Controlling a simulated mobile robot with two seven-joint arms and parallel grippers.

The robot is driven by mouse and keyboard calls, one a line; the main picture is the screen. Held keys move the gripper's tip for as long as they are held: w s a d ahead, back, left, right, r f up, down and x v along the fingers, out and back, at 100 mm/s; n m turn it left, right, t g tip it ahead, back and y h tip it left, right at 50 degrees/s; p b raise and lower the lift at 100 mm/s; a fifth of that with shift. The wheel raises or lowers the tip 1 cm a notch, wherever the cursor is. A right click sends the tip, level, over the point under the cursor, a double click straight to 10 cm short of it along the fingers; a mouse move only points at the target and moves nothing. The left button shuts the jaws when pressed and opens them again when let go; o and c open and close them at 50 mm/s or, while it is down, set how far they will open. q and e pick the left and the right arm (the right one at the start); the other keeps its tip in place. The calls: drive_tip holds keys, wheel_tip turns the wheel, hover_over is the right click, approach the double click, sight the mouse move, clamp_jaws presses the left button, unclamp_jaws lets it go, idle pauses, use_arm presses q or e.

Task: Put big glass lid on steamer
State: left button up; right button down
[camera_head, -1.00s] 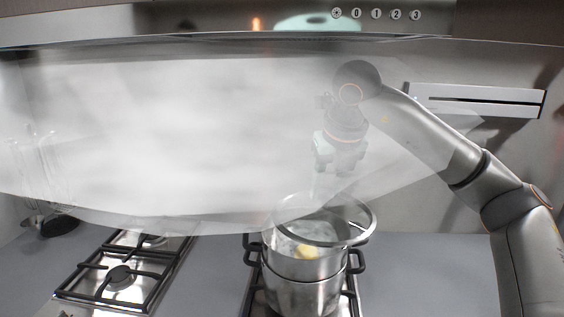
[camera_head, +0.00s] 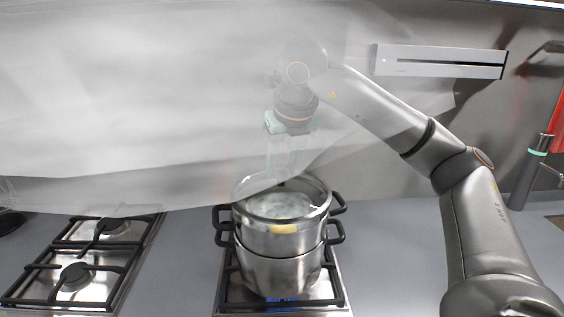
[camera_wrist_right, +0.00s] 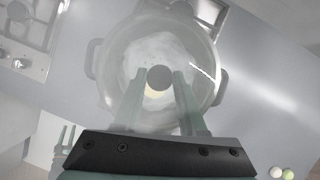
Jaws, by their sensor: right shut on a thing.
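The big glass lid (camera_head: 318,188) is clear, with a metal rim and a dark knob (camera_wrist_right: 160,78). It lies over the top of the steel steamer (camera_head: 262,240), roughly level and centred. I cannot tell whether its rim rests fully on the steamer. The steamer has black side handles and sits on a steel pot (camera_head: 285,275) on the right hob. My right gripper (camera_head: 283,160) points down above the lid, blurred behind a translucent pane. In the right wrist view its fingers (camera_wrist_right: 160,85) are shut on the knob.
The translucent hood pane (camera_head: 120,110) hangs in front of the gripper and covers much of the upper left. A second hob (camera_head: 75,275) at left is empty. Grey counter is clear between the hobs. A wall panel (camera_head: 440,62) is behind my right arm.

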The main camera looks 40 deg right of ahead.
drive_tip(key=shift+f+b, duration=0.35)
drive_tip(key=shift+f, duration=0.45)
drive_tip(key=shift+w+f, duration=0.1)
idle(0.3)
unclamp_jaws()
idle(0.5)
wheel_tip(320, 180, up, 6)
drive_tip(key=p, duration=0.5)
drive_tip(key=shift+r+p, duration=0.4)
drive_tip(key=shift+r, duration=0.65)
